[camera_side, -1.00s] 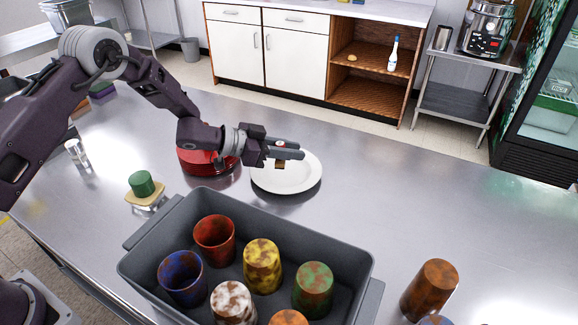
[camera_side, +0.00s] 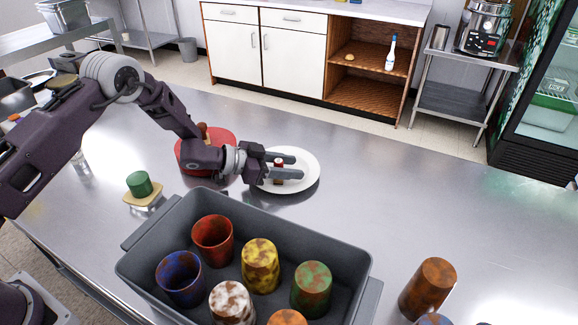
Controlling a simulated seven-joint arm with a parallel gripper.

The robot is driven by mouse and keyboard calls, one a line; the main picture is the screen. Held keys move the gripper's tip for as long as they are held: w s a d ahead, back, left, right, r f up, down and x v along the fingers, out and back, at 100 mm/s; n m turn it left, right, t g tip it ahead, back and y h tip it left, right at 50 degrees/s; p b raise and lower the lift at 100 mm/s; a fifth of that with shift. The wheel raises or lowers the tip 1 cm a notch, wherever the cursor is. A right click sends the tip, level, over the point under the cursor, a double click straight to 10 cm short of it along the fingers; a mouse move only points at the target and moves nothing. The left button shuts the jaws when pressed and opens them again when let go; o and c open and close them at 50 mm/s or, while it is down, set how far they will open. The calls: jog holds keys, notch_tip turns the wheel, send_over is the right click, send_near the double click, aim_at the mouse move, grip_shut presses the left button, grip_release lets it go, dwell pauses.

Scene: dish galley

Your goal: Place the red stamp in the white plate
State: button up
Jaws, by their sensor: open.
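The white plate (camera_side: 306,160) lies on the steel counter behind the grey bin. My gripper (camera_side: 288,168) is over the plate, its two fingers apart and pointing right. A small object with a red part and a brown lower part, which looks like the red stamp (camera_side: 279,164), shows between the fingers within the plate's outline. The near finger hides some of it. It looks upright, but I cannot tell whether its base touches the plate.
A red round pot (camera_side: 222,137) stands left of the plate, partly behind my arm. A green-topped stamp-like object (camera_side: 139,184) is at the left. The grey bin (camera_side: 330,246) in front holds several coloured cups. A rusty-brown cup (camera_side: 427,287) stands at the right. The counter right of the plate is clear.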

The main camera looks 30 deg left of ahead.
jog(key=shift+r, duration=0.1)
jog(key=shift+s+a+r, duration=0.1)
jog(key=shift+a+r, duration=0.05)
jog(key=v, duration=1.1)
jog(key=shift+s+a+r, duration=0.15)
jog(key=shift+s+a, duration=0.05)
jog(key=shift+s, duration=0.05)
jog(key=shift+w+r, duration=0.1)
jog(key=s+a+r+n+t+y, duration=0.1)
jog(key=s+a+r+n+y, duration=0.3)
jog(key=r, duration=0.6)
jog(key=s+a+r+n+y, duration=0.1)
jog(key=s+a+r+y, duration=0.2)
jog(key=a+r+y, duration=0.5)
jog(key=s+d+n+g+h, duration=0.1)
jog(key=s+d+n+g, duration=0.1)
jog(key=s, duration=1.2)
jog(key=s+d+r+n+g+h, duration=0.1)
jog(key=s+d, duration=0.4)
jog(key=s, duration=0.9)
jog(key=shift+s+d+r+n+g, duration=0.35)
jog(key=shift+n+g, duration=0.15)
jog(key=shift+g, duration=0.5)
